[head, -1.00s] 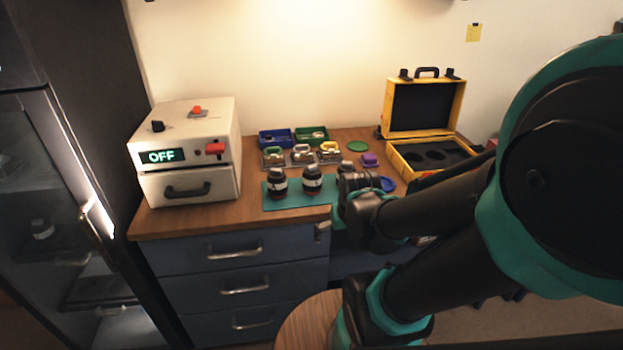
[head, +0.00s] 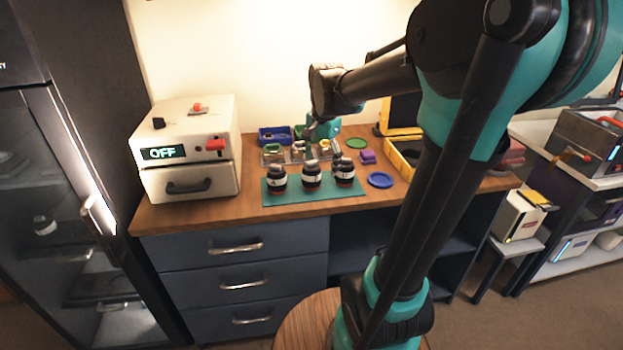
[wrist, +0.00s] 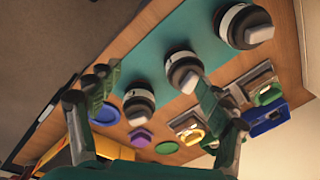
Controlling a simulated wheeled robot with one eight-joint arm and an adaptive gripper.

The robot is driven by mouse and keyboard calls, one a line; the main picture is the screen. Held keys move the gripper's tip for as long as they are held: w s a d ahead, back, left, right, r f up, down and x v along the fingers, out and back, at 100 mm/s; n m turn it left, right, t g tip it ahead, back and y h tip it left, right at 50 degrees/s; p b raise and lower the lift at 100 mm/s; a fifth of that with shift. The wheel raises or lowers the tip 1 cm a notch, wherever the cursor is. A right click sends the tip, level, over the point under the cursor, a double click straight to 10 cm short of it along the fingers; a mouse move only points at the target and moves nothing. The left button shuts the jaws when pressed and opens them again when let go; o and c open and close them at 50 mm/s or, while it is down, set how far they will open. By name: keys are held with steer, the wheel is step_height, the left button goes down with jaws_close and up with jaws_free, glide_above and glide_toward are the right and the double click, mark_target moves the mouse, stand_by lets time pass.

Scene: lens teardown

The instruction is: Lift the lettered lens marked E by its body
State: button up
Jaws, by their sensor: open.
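Three dark lenses with pale bands stand on a teal mat (head: 295,196): the left lens (head: 277,181), the middle lens (head: 311,176) and the right lens (head: 343,173). Their letters are too small to read, so I cannot tell which is E. My gripper (head: 315,133) is above the back part of the bench, behind the lenses. In the wrist view my gripper (wrist: 155,80) is open and empty. The right lens (wrist: 138,105) shows between its fingers, apart from them. The middle lens (wrist: 182,72) is beside the right fingertip.
Metal-framed parts (head: 273,154) sit behind the mat, with a blue bin (head: 268,136) beyond. A blue disc (head: 381,180), green disc (head: 356,143) and purple block (head: 368,157) lie to the right.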

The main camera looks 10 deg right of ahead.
mark_target(310, 162)
steer(key=w+a+r+m+g, duration=0.2)
steer(key=w+r+m, duration=0.4)
steer(key=r, duration=0.3)
steer(key=f, duration=1.2)
steer(key=shift+s+a, duration=0.15)
steer(key=shift+s, duration=0.05)
steer(key=shift+d+f, duration=0.15)
steer(key=shift+f, duration=1.3)
steer(key=shift+d+f, duration=0.1)
steer(key=shift+f, duration=1.3)
steer(key=shift+c, duration=0.2)
steer(key=c, duration=1.2)
